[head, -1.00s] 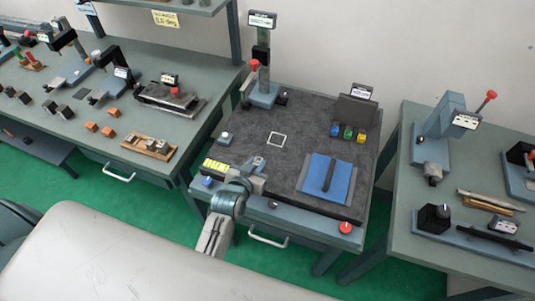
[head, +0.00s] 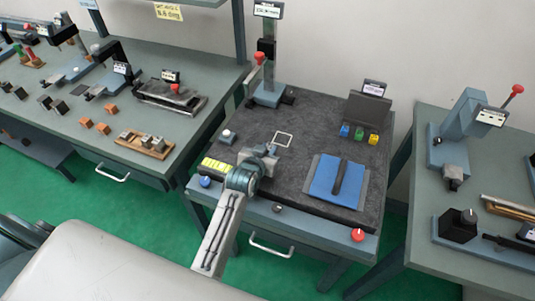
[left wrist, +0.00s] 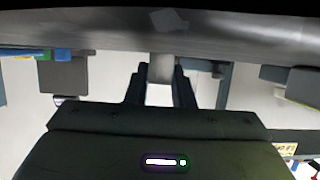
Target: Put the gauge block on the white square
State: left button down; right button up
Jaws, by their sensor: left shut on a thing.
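My left gripper (head: 271,150) reaches in over the dark mat and is shut on a small grey block, which I take to be the gauge block. In the left wrist view, the gauge block (left wrist: 162,68) shows pale grey between the two dark fingers. In the head view the gripper largely hides it. The white square (head: 291,141) is a thin outline on the mat, just beyond and slightly right of the fingertips. I cannot tell how high the block is above the mat. My right gripper is not in view.
A blue pad (head: 322,177) with a dark bar lies right of the gripper. Blue, green and yellow blocks (head: 359,134) stand at the back right. A post stand (head: 267,92) is at the back left. A white-topped button (head: 227,136) is left. The mat around the square is clear.

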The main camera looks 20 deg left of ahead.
pick_arm(q)
jog(key=c, duration=1.7)
grip_release()
jog(key=shift+s, duration=0.1)
jog(key=o, duration=0.4)
jog(key=shift+o, duration=0.2)
